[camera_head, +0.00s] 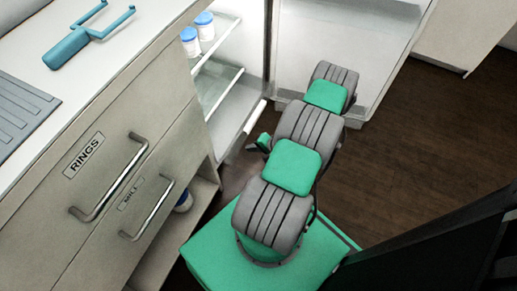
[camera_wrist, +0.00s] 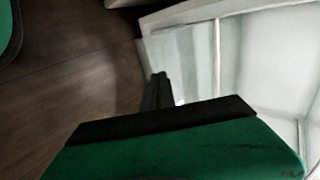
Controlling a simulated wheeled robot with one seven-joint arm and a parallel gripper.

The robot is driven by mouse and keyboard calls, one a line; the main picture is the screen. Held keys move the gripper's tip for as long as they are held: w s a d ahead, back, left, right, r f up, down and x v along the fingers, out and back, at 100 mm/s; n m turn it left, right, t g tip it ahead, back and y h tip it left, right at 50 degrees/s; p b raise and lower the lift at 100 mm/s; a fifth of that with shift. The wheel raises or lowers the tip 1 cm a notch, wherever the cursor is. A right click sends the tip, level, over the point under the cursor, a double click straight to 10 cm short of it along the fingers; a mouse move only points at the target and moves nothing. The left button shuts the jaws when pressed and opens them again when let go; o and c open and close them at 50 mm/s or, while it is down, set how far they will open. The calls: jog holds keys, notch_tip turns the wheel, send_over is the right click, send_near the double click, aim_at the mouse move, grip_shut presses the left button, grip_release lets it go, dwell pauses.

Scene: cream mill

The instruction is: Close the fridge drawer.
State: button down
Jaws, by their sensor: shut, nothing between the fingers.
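The fridge stands open in the head view, with a white inside and glass shelves. Low in it, a pale fridge drawer (camera_head: 236,108) juts out, its white front edge (camera_head: 254,117) facing my arm. My gripper (camera_head: 250,147) is low beside that front edge, partly hidden behind my arm. In the wrist view my gripper (camera_wrist: 159,78) shows dark fingers closed together, with nothing held. A pale translucent panel (camera_wrist: 185,60) lies just beyond the fingertips, perhaps part of the drawer. I cannot tell whether the fingers touch it.
The open fridge door (camera_head: 345,40) stands behind my arm. White jars with blue lids (camera_head: 190,40) sit on an upper shelf. At left is a counter with drawers marked RINGS (camera_head: 85,155) and MILL, with bar handles. A blue-handled tool (camera_head: 85,38) lies on top. Dark wooden floor (camera_head: 420,130) is clear at right.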

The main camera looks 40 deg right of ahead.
aim_at(234, 145)
jog(key=w, duration=0.1)
jog(key=w+a+f, duration=0.1)
jog(key=w+b, duration=0.1)
jog(key=w, duration=0.1)
jog(key=shift+w+a+f, duration=0.1)
jog(key=shift+a+f, duration=0.15)
jog(key=shift+f, duration=0.15)
jog(key=shift+w+a+r, duration=0.1)
jog(key=shift+w+a, duration=0.1)
jog(key=shift+w, duration=0.35)
jog(key=w+a+b, duration=0.3)
jog(key=w+a, duration=0.1)
jog(key=w, duration=0.8)
jog(key=shift+w+a, duration=0.2)
jog(key=shift+s, duration=0.1)
